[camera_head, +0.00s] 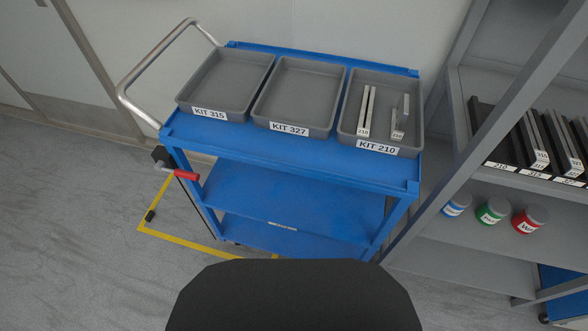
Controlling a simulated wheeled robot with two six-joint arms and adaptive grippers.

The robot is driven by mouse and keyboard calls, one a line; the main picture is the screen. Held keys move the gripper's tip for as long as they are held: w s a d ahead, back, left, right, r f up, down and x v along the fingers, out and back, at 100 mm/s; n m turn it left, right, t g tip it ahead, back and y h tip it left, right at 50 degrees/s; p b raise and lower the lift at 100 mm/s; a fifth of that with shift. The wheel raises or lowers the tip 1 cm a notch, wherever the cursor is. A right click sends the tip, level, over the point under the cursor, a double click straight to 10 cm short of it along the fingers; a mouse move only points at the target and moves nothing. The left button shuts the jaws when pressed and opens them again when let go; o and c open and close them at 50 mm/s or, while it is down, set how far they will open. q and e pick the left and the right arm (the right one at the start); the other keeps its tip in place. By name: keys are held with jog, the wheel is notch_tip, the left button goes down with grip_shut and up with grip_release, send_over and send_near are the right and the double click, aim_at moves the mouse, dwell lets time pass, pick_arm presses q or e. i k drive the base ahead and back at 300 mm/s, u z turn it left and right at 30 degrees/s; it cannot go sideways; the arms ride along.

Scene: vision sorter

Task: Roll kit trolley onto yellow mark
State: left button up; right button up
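The blue kit trolley (290,152) stands ahead of me, with a metal push handle (150,60) at its left end. Its top holds three grey trays labelled KIT 315 (226,82), KIT 327 (300,92) and KIT 210 (375,84). A lever with a red grip (173,174) sits at its left side. The yellow mark (178,240) is a taped outline on the floor. Its left corner shows left of the trolley; the trolley covers other parts, so I cannot tell how they line up. Neither of my grippers is in view.
A grey shelf rack (460,160) stands close at the right, holding dark bins with labelled pieces and blue (457,204), green (493,209) and red (530,218) jars. A pale wall is behind the trolley. The grey floor (60,220) at left is clear.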

aim_at(293, 196)
jog(key=u, duration=0.55)
jog(key=k, duration=0.65)
jog(key=u, duration=0.85)
jog(key=i, duration=0.9)
jog(key=z, duration=0.75)
jog(key=i, duration=0.85)
jog(key=z, duration=0.9)
